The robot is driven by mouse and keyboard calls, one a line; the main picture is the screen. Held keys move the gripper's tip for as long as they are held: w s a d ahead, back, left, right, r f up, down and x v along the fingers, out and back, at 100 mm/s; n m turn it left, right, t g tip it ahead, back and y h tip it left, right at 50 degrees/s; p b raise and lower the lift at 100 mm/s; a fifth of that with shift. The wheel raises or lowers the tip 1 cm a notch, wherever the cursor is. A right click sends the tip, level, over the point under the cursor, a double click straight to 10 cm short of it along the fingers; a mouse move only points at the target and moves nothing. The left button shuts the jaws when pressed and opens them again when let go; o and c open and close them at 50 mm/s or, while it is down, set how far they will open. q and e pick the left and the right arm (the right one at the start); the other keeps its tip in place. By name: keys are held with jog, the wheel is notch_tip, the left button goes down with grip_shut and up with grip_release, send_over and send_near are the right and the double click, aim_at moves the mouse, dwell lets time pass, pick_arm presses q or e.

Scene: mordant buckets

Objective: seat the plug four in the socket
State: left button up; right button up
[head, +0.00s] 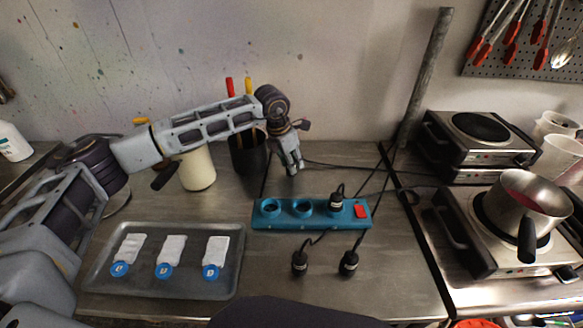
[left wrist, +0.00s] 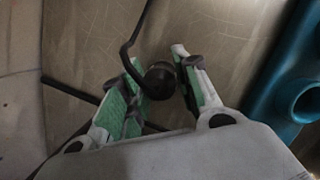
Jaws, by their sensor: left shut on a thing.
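My left gripper (head: 291,168) hangs over the steel worktop behind the teal power strip (head: 288,223). In the left wrist view its green-padded fingers (left wrist: 157,72) are shut on a black plug (left wrist: 158,80) with a cord running up from it. In the head view the fingers mostly hide that plug, and no number on it is readable. The strip has two empty round sockets, left (head: 270,207) and middle (head: 303,207). Another black plug (head: 337,201) sits in the right socket. The strip's edge (left wrist: 262,85) shows at right in the left wrist view. My right gripper is out of view.
Two black plugs, left (head: 300,262) and right (head: 348,262), rest on the worktop in front of the strip. A grey tray (head: 190,285) with white pouches lies left. A cream canister (head: 197,170) and dark holder (head: 247,155) stand behind. Hot plates (head: 480,150) are right.

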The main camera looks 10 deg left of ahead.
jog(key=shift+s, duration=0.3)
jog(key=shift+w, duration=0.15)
pick_arm(q)
jog(key=shift+r, duration=0.15)
grip_shut()
jog(key=shift+r, duration=0.7)
notch_tip(320, 180, up, 7)
jog(key=shift+f, duration=0.1)
jog(key=shift+r, duration=0.7)
